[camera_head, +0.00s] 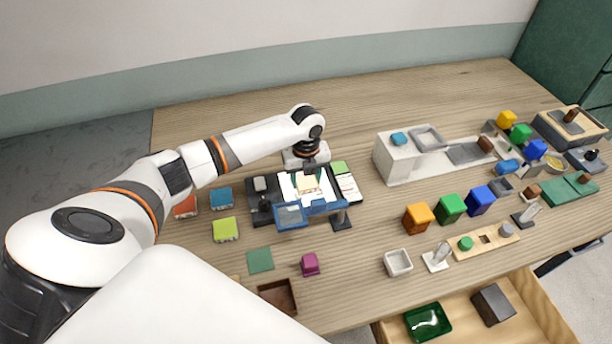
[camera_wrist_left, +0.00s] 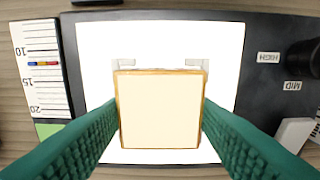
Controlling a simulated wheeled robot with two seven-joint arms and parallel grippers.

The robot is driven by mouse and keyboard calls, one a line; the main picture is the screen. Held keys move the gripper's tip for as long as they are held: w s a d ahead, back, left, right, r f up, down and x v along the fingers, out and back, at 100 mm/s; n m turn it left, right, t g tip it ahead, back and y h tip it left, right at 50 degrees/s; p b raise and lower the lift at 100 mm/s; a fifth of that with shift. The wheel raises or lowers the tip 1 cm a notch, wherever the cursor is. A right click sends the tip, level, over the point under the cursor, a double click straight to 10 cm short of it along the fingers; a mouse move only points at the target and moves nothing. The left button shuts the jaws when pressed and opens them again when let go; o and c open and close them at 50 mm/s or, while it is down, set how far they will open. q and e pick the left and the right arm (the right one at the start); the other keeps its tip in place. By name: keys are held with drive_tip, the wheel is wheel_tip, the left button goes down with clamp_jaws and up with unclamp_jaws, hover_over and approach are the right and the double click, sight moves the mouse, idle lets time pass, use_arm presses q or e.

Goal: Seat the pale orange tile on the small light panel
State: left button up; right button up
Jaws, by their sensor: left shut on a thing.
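The pale orange tile (camera_wrist_left: 160,112) shows in the left wrist view as a pale square with an orange rim. My left gripper (camera_wrist_left: 160,130) is shut on it, one green finger at each side. The tile is over the lit white small light panel (camera_wrist_left: 92,50), near two small pale corner brackets. I cannot tell whether it touches the panel. In the head view the tile (camera_head: 308,184) and my left gripper (camera_head: 308,178) are above the panel (camera_head: 288,190), which is set in a dark base. My right gripper is not in view.
A ruler card (camera_wrist_left: 40,70) lies left of the panel in the wrist view. In the head view, a blue transparent plate (camera_head: 290,215) stands in front. Red, blue and lime tiles (camera_head: 225,229) lie to the left. A white block station (camera_head: 395,158) stands to the right.

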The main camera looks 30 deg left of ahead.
use_arm(q)
drive_tip(key=o, duration=1.1)
drive_tip(key=shift+o, duration=0.2)
wheel_tip(320, 180, up, 12)
drive_tip(key=b, duration=0.1)
drive_tip(key=shift+b, duration=0.35)
